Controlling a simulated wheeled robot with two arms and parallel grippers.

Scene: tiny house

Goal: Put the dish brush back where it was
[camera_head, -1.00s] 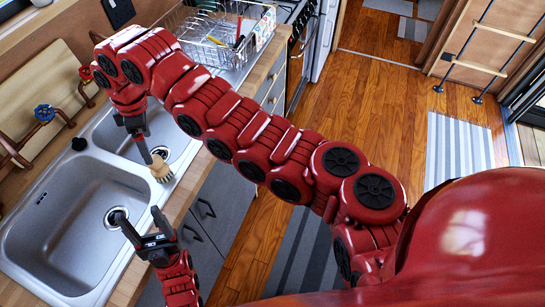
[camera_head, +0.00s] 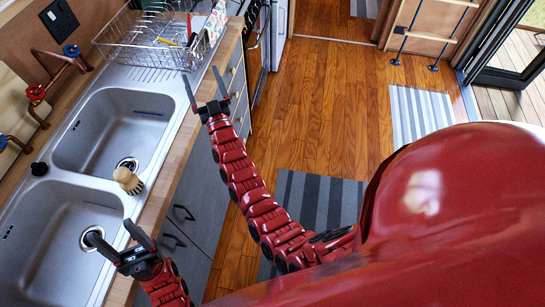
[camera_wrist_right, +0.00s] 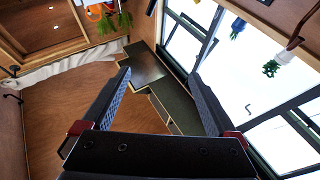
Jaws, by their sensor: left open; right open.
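The dish brush (camera_head: 128,180), with a rounded wooden body and a dark-striped lower part, stands on the front rim of the steel sink (camera_head: 75,183), by the divider between the two basins. No gripper touches it. My left gripper (camera_head: 112,230) is open and empty over the front edge of the near basin, a little below the brush in the picture. My right gripper (camera_head: 202,76) is open and empty, pointing up beyond the counter edge near the dish rack. In the right wrist view its open jaws (camera_wrist_right: 165,80) have nothing between them, and the brush is not visible there.
A wire dish rack (camera_head: 150,45) with utensils stands at the far end of the counter. A black knob (camera_head: 39,168) and red and blue taps sit along the back of the sink. The wooden floor (camera_head: 310,110) to the right is clear apart from striped rugs.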

